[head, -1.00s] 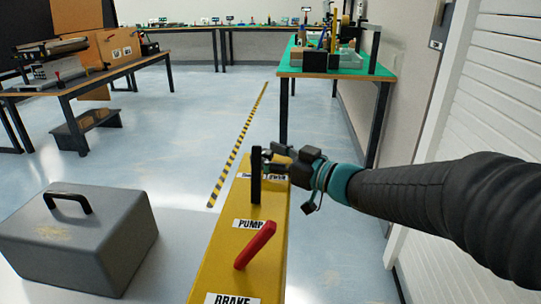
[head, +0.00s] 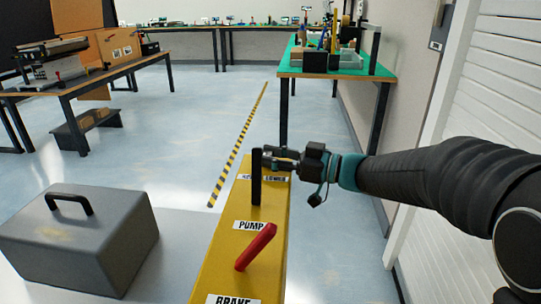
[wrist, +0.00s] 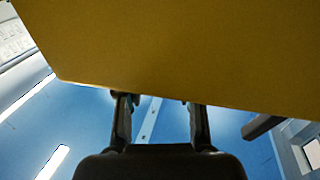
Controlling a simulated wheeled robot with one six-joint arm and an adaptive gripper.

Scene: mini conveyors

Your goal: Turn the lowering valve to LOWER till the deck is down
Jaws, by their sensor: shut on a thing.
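The yellow unit (head: 228,265) stands in the lower middle of the head view. Its far end has a white label (head: 276,179) reading LOWER, partly covered. A black upright lever (head: 256,180) rises behind the PUMP label and a red tilted lever (head: 256,247) behind the BRAKE label. My gripper (head: 278,158) is at the far end, above the LOWER label, shut on the lowering valve. The valve handle itself is hidden by the fingers and the black lever. In the wrist view, yellow metal fills the top and my two fingers (wrist: 158,103) reach to its edge, some way apart.
A grey case (head: 75,240) with a black handle stands left of the unit. A green-topped bench (head: 305,74) with several items stands beyond it. A white slatted shutter (head: 478,110) is on the right, close to my arm. Striped tape runs along open floor.

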